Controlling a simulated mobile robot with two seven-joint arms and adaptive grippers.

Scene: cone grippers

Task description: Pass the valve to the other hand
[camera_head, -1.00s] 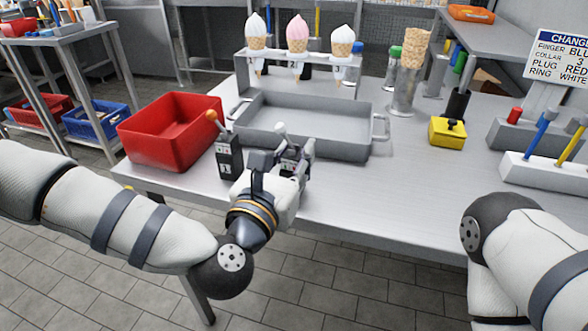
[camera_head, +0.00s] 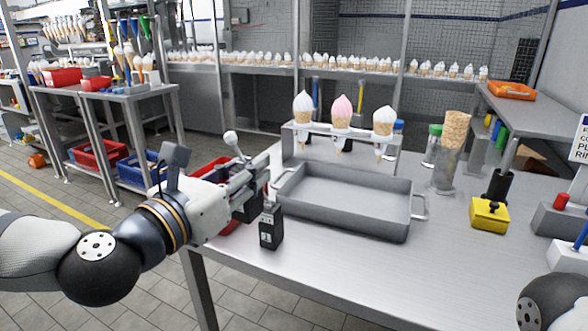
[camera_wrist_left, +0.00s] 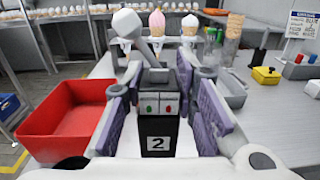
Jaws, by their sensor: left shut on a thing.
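The valve is a dark box with a number 2 label (camera_wrist_left: 158,143), red and green marks and a tilted lever. Its white knob (camera_head: 230,138) shows above my left gripper (camera_head: 256,184) in the head view. My left gripper is shut on the valve; its purple pads (camera_wrist_left: 208,117) stand either side of the box in the left wrist view. It holds the valve above the table's left front part. In the head view the fingers hide most of the valve's body. My right gripper is out of view; only a dark joint of that arm shows at the lower right.
Another dark box (camera_head: 271,229) stands below my left fingers, near the grey tray (camera_head: 345,222). A red bin (camera_wrist_left: 68,132) is at the left. Ice-cream cones (camera_head: 342,112) stand in a rack behind the tray. A yellow box (camera_head: 489,216) is at the right.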

